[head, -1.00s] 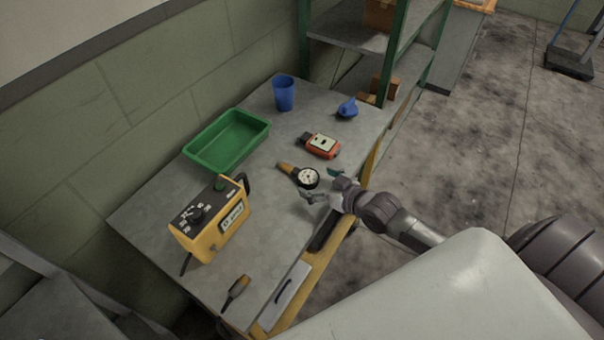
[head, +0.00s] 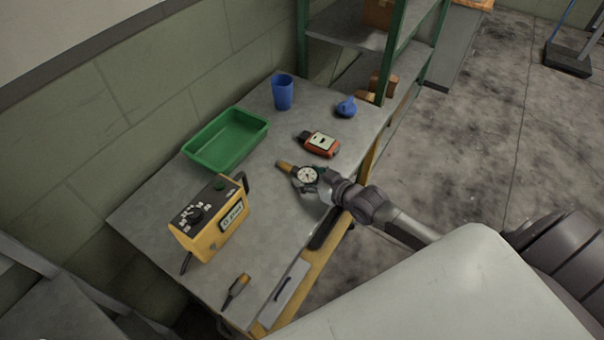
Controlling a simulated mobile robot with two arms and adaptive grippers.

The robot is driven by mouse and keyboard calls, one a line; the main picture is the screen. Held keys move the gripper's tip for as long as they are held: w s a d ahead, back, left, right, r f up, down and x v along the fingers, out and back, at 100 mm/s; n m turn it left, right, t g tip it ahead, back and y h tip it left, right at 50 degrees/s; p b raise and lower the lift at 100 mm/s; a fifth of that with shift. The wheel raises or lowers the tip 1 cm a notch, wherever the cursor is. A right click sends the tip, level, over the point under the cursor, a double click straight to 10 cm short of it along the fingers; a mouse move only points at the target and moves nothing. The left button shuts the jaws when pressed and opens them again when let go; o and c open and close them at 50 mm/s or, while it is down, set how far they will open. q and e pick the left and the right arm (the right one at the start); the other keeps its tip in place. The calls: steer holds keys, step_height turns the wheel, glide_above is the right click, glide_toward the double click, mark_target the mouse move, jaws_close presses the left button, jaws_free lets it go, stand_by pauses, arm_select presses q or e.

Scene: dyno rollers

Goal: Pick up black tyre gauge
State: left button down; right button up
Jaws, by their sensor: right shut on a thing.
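The black tyre gauge (head: 306,175) has a round white dial and a tan stem-like end (head: 285,166) pointing left. It is at the right part of the grey table (head: 180,207). My right gripper (head: 311,180) comes in from the right, with its fingers closed around the gauge's dial body. The dial still shows between the fingers. I cannot tell whether the gauge touches the table. My left gripper is not in view.
A red-orange meter (head: 321,144) lies just behind the gauge. A green tray (head: 226,141), blue cup (head: 283,92), blue bulb-shaped item (head: 346,107) and yellow control box (head: 211,220) stand around. A screwdriver-like tool (head: 236,290) lies near the front. A green-posted shelf (head: 396,45) stands behind.

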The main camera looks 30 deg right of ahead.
steer(key=shift+r, duration=0.1)
steer(key=shift+r, duration=0.65)
step_height(320, 180, up, 3)
steer(key=shift+f, duration=0.1)
steer(key=s+d+r+b, duration=0.1)
steer(key=s+d+r, duration=0.5)
steer(key=s+d, duration=0.2)
steer(key=shift+s+r+b, duration=0.2)
steer(key=shift+r+b, duration=0.1)
steer(key=shift+r, duration=0.05)
